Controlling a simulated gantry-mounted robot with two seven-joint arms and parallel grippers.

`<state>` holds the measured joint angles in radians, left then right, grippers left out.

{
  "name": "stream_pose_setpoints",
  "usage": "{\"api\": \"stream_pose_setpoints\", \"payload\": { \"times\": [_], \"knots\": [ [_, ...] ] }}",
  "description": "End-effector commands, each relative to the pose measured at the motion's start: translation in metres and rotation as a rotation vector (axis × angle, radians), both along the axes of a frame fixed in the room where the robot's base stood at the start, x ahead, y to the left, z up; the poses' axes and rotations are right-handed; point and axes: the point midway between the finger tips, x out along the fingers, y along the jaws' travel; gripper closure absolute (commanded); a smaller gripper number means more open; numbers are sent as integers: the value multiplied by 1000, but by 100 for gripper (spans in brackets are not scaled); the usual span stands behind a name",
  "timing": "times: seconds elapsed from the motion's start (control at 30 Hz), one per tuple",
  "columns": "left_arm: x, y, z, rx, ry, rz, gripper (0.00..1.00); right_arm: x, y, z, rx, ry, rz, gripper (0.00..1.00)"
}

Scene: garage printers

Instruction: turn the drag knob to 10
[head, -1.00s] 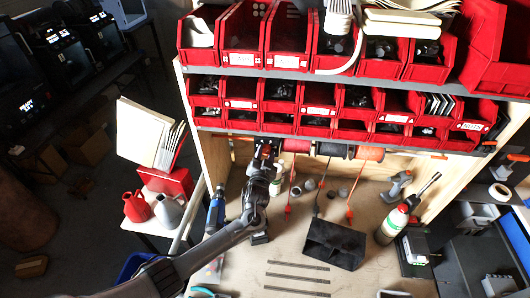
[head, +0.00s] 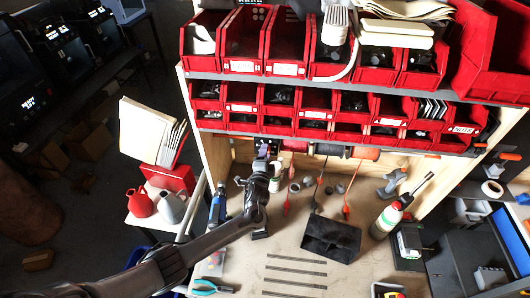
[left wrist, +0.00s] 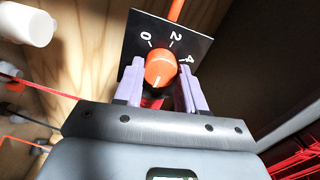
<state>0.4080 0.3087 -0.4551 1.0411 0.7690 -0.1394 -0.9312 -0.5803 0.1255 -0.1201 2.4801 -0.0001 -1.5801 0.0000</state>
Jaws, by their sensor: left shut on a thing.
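The drag knob (left wrist: 160,67) is orange and round, on a black dial plate (left wrist: 136,47) marked 0, 2 and 4 in the left wrist view. Its white line points down the picture, toward my gripper's body. The numbers past 4 are hidden. My left gripper (left wrist: 158,88) has its two pale purple fingers on either side of the knob, shut on it. In the head view the left gripper (head: 267,150) is under the shelf's lower edge, by the spools, and hides the knob. My right gripper is not in view.
Red bins (head: 271,95) fill the shelves above the gripper. A red spool (head: 294,146) hangs to its right. The bench's front middle holds only thin dark strips.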

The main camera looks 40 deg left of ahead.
Motion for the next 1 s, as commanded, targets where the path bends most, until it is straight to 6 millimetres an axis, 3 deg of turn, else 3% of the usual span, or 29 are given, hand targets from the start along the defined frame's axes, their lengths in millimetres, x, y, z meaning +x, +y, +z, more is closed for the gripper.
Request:
{"api": "stream_pose_setpoints", "payload": {
  "times": [0.6, 1.0],
  "knots": [
    [0, 1, 0, 473, 282, 0, 91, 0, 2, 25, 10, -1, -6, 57],
    [0, 1, -2, 628, 372, 0, 91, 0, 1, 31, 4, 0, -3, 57]
  ]
}}
